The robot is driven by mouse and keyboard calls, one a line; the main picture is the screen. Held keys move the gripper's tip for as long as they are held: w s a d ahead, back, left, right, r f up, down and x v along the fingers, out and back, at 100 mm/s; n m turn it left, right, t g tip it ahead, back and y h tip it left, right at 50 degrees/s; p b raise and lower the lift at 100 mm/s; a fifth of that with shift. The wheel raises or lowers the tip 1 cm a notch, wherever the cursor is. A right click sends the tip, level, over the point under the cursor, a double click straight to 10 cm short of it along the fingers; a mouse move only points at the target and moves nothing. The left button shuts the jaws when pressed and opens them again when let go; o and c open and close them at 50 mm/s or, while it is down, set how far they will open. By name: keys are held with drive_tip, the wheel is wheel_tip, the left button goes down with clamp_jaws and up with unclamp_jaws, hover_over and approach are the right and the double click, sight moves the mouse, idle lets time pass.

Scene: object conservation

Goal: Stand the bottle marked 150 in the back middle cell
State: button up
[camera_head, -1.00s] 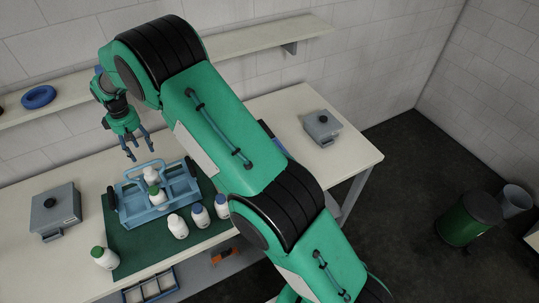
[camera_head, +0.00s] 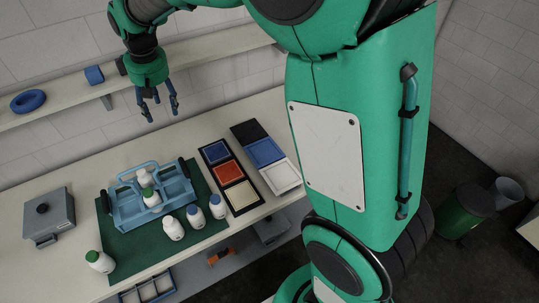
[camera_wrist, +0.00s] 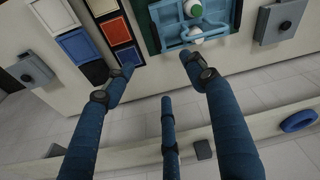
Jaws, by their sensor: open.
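A blue caddy (camera_head: 125,215) with cells and a handle stands on a dark green mat (camera_head: 130,254). Two white bottles stand in its middle, a rear one (camera_head: 145,178) and a front one (camera_head: 153,199); at least one has a green cap. A green-capped bottle (camera_head: 100,262) stands at the mat's left front corner. No numbers are readable. My gripper (camera_head: 158,107) is open and empty, high above and behind the caddy. The wrist view shows its spread fingers (camera_wrist: 158,76).
Two rows of coloured trays (camera_head: 230,172) (camera_head: 265,152) lie right of the mat. A grey box (camera_head: 60,212) stands at left. A wall shelf (camera_head: 60,115) with a blue ring (camera_head: 27,101) runs close behind my gripper. A divided bin (camera_head: 148,289) sits below the front edge.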

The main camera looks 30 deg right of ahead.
drive_tip(key=s+d+r+m+t, duration=0.1)
drive_tip(key=s+d+r, duration=0.5)
drive_tip(key=s, duration=0.4)
drive_tip(key=s+d+m, duration=0.1)
drive_tip(key=s+d, duration=0.2)
drive_tip(key=s, duration=0.6)
drive_tip(key=s+d+m+t, duration=0.1)
drive_tip(key=s+d+m, duration=0.1)
drive_tip(key=s, duration=0.7)
drive_tip(key=s+d+m+t, duration=0.1)
drive_tip(key=s+d, duration=0.3)
drive_tip(key=s, duration=0.5)
drive_tip(key=shift+s+d+h, duration=0.2)
drive_tip(key=shift+d+h, duration=0.1)
drive_tip(key=shift+d, duration=0.1)
wheel_tip(320, 180, down, 18)
drive_tip(key=b, duration=1.7)
drive_tip(key=shift+b, duration=0.4)
